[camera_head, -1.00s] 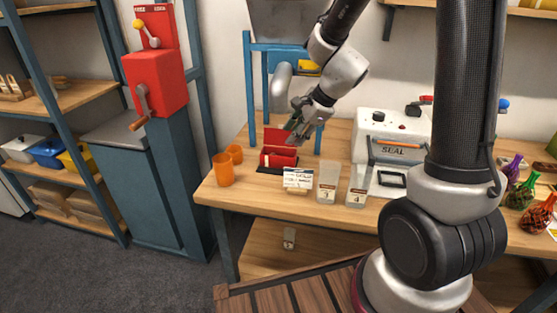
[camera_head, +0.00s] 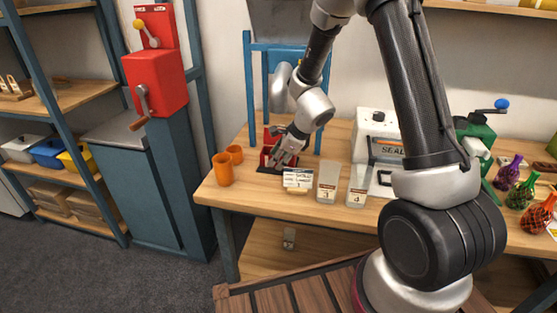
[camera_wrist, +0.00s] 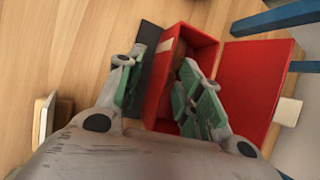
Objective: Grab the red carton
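The red carton (camera_head: 265,157) stands on a dark mat on the wooden table, partly hidden behind my gripper in the head view. In the wrist view the carton (camera_wrist: 163,90) is open-topped, with its red lid flap (camera_wrist: 252,85) spread to the right. Something brownish shows inside, mostly hidden. My gripper (camera_head: 281,160) is down at the carton. In the wrist view my gripper (camera_wrist: 165,92) is open, with one green-padded finger outside the left wall and the other over the carton's opening. I cannot tell whether either finger touches the wall.
Two orange cups (camera_head: 222,170) stand left of the carton. A label card (camera_head: 297,179) and clear cups (camera_head: 328,181) stand to its right, near the front edge. The white sealer (camera_head: 378,132) is farther right. A blue frame (camera_head: 249,85) rises behind.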

